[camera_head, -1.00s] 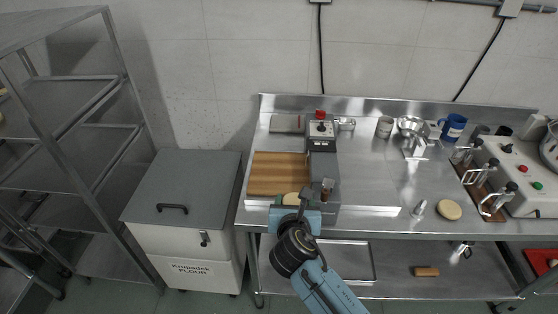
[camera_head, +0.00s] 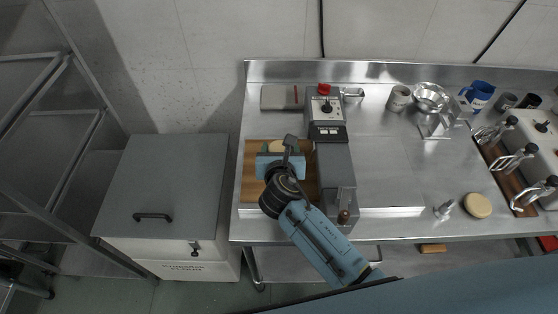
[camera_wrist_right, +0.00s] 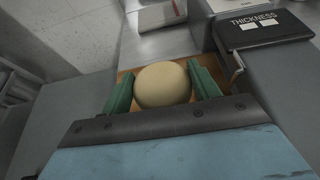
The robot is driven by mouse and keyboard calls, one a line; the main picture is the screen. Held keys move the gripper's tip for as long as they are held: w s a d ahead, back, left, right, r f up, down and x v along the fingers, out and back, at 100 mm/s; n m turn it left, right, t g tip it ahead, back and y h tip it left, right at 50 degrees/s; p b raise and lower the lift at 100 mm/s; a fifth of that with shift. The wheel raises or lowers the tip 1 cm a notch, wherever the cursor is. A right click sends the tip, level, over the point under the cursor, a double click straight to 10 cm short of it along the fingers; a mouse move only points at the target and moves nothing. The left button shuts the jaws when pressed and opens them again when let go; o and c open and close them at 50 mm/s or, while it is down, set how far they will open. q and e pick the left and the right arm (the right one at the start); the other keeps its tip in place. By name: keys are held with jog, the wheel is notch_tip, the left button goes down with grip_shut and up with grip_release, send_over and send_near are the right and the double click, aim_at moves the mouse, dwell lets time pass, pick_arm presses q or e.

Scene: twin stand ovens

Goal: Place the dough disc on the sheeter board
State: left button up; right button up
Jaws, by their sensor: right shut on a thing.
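The dough disc (camera_wrist_right: 163,85) is a round, pale cream piece. It sits between the green fingers of my right gripper (camera_wrist_right: 163,88) in the right wrist view, and the gripper is shut on it. In the head view my right gripper (camera_head: 279,148) is over the wooden sheeter board (camera_head: 254,185), and a bit of the disc shows at its far side. The board lies left of the grey sheeter body (camera_head: 335,172). I cannot tell whether the disc touches the board. My left gripper is not in view.
A second pale disc (camera_head: 477,205) lies on the steel table at the right, beside a small metal piece (camera_head: 443,210). A grey mug (camera_head: 399,98), metal bowl (camera_head: 431,97) and blue mug (camera_head: 477,95) stand behind. A grey-lidded flour bin (camera_head: 167,185) stands left of the table.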

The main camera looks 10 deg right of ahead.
jog(key=shift+f, duration=0.9)
notch_tip(320, 180, down, 4)
jog(key=shift+r+b, duration=0.15)
jog(key=shift+b, duration=0.85)
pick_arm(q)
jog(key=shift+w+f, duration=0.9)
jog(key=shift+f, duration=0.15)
pick_arm(e)
jog(key=shift+w+r, duration=0.1)
jog(key=o, duration=1)
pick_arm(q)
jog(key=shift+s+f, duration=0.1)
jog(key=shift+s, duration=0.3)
